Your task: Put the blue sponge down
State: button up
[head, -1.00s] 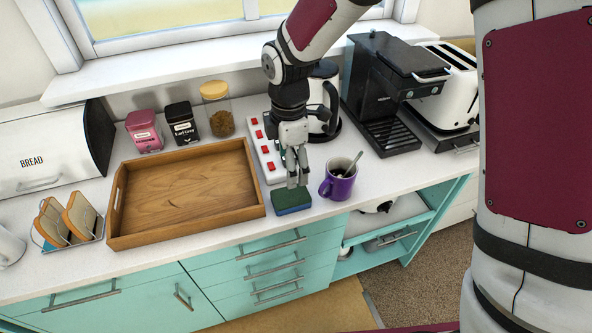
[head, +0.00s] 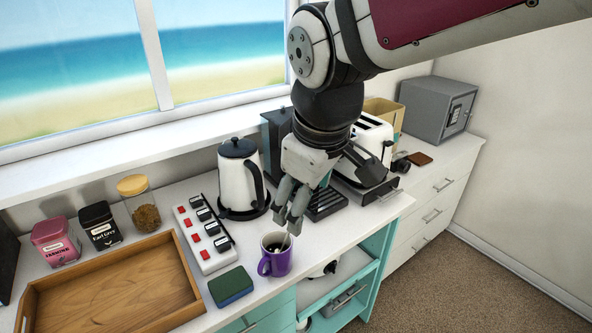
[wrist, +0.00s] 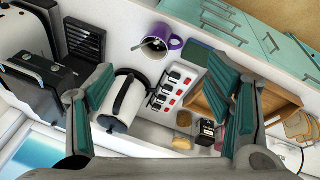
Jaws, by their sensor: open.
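The blue sponge (head: 231,287), with a dark green top, lies flat on the white counter. It sits between the wooden tray (head: 189,252) and the purple mug (head: 275,262), touching nothing that I can make out. In the wrist view the sponge (wrist: 199,52) shows partly, beside the mug (wrist: 166,43) and behind a finger. My gripper (head: 288,217) is open and empty, up and to the right of the sponge, and appears above or just behind the mug in the head view. In the wrist view its fingers (wrist: 165,105) are spread wide with nothing between them.
A spoon stands in the mug. Jars line the wall at left. The counter's front edge is close to the sponge and mug.

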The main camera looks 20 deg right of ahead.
jog(key=s+d+r+m+t, duration=0.1)
jog(key=s+d+r+m, duration=0.1)
jog(key=s+m, duration=0.5)
jog(key=shift+s+d+r+t, duration=0.4)
jog(key=shift+s+d, duration=0.45)
jog(key=shift+s, duration=0.25)
